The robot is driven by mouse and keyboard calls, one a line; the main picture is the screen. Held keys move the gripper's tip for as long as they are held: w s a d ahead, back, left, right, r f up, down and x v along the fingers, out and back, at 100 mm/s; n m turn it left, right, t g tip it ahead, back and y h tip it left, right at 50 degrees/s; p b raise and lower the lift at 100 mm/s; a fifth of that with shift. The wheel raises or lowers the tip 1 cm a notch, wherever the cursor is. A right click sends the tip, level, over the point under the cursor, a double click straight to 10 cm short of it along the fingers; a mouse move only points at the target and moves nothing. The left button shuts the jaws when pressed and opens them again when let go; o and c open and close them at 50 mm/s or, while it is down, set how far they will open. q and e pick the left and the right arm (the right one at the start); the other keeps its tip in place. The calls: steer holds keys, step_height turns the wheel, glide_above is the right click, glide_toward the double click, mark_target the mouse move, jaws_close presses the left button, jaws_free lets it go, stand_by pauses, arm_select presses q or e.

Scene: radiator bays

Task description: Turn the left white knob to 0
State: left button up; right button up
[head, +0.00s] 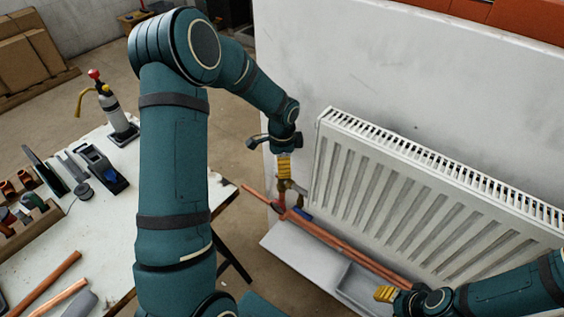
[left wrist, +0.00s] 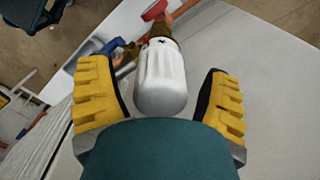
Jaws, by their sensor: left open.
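The white knob (left wrist: 160,82) is a ribbed cylinder on a brass valve (left wrist: 160,30) in the left wrist view. A small dark mark shows near its far end, too small to read. My left gripper (left wrist: 160,97) is open, with one yellow finger on each side of the knob and a visible gap to both. In the head view my left gripper (head: 284,168) points down at the left end of the white radiator (head: 400,200) and hides the knob. My right gripper (head: 385,293) is low at the right, its opening unclear.
Copper pipes (head: 340,243) run under the radiator above a grey tray (head: 300,255). A pale wall (head: 350,65) stands behind. At the left, a white workbench (head: 75,235) carries a torch (head: 112,105), tools and pipe pieces. Floor is open beyond the bench.

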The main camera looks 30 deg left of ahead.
arm_select(q)
step_height(320, 180, up, 12)
stand_by(0.5)
steer(key=shift+f, duration=0.1)
stand_by(0.4)
